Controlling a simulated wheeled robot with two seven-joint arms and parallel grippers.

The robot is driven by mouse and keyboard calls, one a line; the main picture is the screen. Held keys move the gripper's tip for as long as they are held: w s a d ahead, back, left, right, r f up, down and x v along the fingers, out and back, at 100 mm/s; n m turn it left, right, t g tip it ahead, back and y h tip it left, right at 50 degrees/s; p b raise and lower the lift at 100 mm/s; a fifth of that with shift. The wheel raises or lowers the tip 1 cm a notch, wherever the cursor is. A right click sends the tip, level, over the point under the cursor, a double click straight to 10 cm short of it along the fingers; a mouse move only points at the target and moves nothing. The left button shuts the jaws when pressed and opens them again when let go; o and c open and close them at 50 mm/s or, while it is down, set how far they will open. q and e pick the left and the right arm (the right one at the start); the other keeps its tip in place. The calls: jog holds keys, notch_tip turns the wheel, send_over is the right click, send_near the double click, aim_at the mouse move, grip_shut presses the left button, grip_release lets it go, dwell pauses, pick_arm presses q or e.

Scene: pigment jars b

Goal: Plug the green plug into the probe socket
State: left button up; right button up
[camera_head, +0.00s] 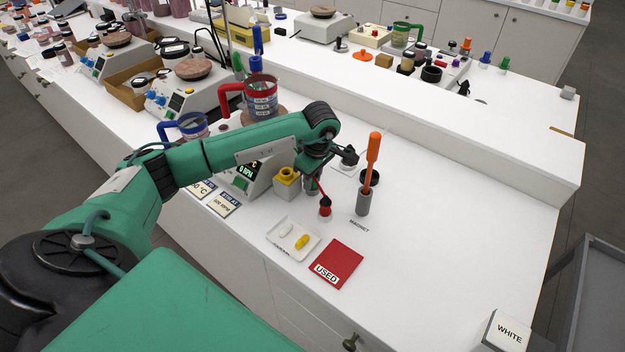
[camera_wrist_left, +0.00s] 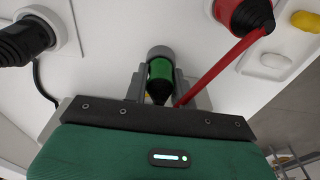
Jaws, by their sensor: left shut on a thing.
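My left gripper (camera_head: 314,180) is above the white bench, fingers pointing down. In the left wrist view my left gripper (camera_wrist_left: 162,88) is shut on the green plug (camera_wrist_left: 160,70), which has a dark end towards the palm. A grey round piece (camera_wrist_left: 160,52) sits at the plug's far end; I cannot tell whether it is the plug's tip or a socket. A red piece with a black top (camera_head: 325,207) stands close by, with a red strap (camera_wrist_left: 218,68) running towards the gripper. I cannot clearly identify the probe socket. My right gripper is not in view.
A black plug (camera_wrist_left: 25,40) with a cable sits on a white plate.

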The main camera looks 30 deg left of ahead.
pick_arm(q)
jog(key=shift+r, duration=0.6)
notch_tip(320, 180, up, 19)
jog(key=b, duration=0.3)
jog(key=s+a+f+p, duration=0.4)
jog(key=a+f+p, duration=0.1)
jog(key=p, duration=0.3)
jog(key=shift+a+f, duration=0.15)
jog(key=shift+f, duration=0.2)
jog(key=shift+f+b, duration=2.55)
jog(key=shift+f, duration=0.35)
